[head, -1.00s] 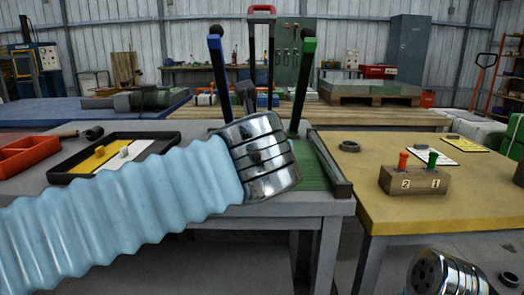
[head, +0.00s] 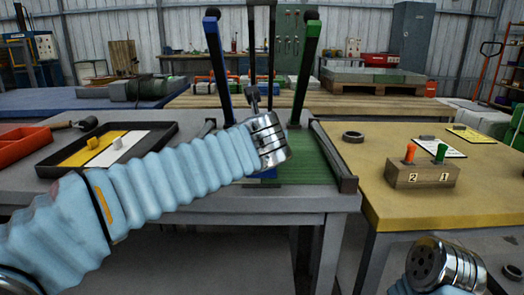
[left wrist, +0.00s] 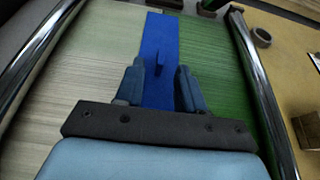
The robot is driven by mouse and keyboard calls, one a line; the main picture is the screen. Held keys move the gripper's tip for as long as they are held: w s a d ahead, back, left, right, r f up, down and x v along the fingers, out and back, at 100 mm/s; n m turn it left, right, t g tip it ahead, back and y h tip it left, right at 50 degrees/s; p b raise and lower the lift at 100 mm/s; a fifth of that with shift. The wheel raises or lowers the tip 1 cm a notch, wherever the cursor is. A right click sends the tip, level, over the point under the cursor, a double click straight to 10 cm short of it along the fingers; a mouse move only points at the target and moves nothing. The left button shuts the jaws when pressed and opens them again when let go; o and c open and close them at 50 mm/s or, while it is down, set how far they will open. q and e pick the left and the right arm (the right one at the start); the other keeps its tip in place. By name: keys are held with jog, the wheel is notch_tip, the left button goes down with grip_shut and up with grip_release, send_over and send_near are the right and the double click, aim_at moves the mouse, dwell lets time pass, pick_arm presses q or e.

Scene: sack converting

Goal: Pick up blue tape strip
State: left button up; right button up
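The blue tape strip (left wrist: 160,50) lies lengthwise between a pale sheet (left wrist: 95,75) and a green sheet (left wrist: 212,60) in the left wrist view. A small blue tab (left wrist: 159,63) stands up from it. I cannot tell whether the fingertips touch the sheets. In the head view my left wrist hides most of the strip. My right wrist shows at the lower right of the head view, but no right gripper fingers are visible.
Blue (head: 218,60) and green (head: 306,65) upright levers flank the work area. A metal rail (head: 335,158) edges it at right. A numbered wooden block (head: 420,174) and a dark ring (head: 353,137) sit on the yellow table. A black-rimmed tray (head: 60,173) is at left.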

pick_arm(q)
jog(key=shift+x, duration=1.05)
jog(key=shift+c, duration=0.4)
grip_shut()
